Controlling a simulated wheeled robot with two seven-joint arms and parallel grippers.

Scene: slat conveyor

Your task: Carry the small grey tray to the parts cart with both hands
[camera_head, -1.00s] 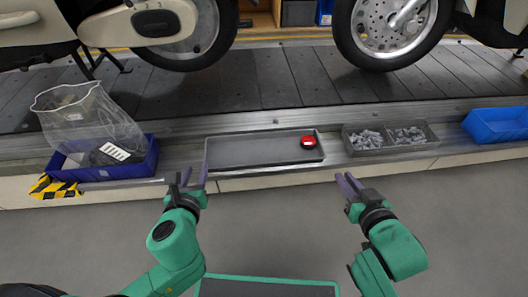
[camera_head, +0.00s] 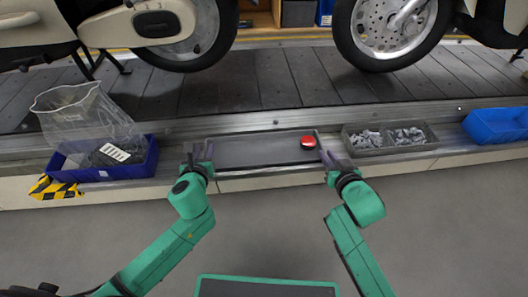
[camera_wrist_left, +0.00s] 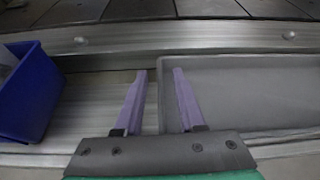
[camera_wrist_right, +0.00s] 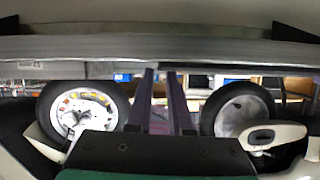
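The small grey tray (camera_head: 250,152), long and shallow, lies on the ledge in front of the slat conveyor. A red round part (camera_head: 308,142) sits in its right end. My left gripper (camera_head: 199,155) is at the tray's left end. In the left wrist view its fingers (camera_wrist_left: 160,90) are apart, with the tray's left wall (camera_wrist_left: 161,85) between them. My right gripper (camera_head: 328,158) is at the tray's right end. In the right wrist view its fingers (camera_wrist_right: 163,90) stand a little apart; I cannot tell whether the tray's wall is between them. I see no parts cart.
A blue bin (camera_head: 145,160) with a clear bag stands left of the tray. A grey divided box (camera_head: 390,138) of small metal parts is close on the right, and a blue bin (camera_head: 497,126) beyond it. Scooters stand on the conveyor (camera_head: 265,80). The floor (camera_head: 265,230) in front is clear.

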